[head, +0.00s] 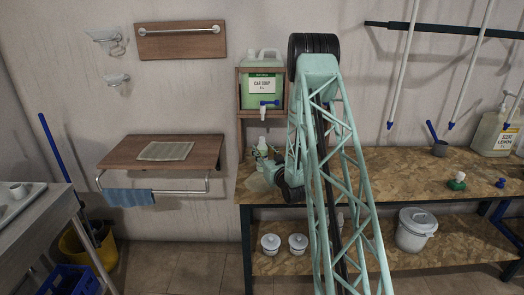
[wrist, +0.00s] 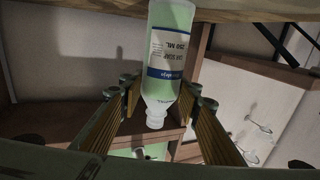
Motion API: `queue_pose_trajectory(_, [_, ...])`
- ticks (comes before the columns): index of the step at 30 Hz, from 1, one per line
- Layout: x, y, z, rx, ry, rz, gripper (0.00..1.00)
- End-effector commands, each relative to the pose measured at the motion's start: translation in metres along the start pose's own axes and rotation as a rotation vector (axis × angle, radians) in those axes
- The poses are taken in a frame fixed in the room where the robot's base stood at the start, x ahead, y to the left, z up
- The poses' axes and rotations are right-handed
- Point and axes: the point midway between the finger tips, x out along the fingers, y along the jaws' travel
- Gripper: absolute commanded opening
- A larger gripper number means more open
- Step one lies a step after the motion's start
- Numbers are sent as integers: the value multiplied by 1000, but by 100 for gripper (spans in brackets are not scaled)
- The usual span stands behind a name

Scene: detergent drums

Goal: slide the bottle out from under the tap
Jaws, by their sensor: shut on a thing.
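My gripper (wrist: 160,90) is shut on the bottle, one finger on each side. In the head view my gripper (head: 271,165) is partly hidden by my arm.
The drum sits in a wooden wall shelf (head: 240,100). Lidded pots (head: 271,243) are on the lower shelf.

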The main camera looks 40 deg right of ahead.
Motion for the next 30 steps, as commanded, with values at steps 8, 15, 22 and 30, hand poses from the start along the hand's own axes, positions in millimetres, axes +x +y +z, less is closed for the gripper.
queue_pose_trajectory(8, [-10,-4,1,0,0,0,24])
queue_pose_trajectory(15, [-18,-7,1,1,0,0,24])
queue_pose_trajectory(22, [-26,-10,1,1,-2,0,24])
queue_pose_trajectory(30, [-34,-13,1,0,-1,0,24])
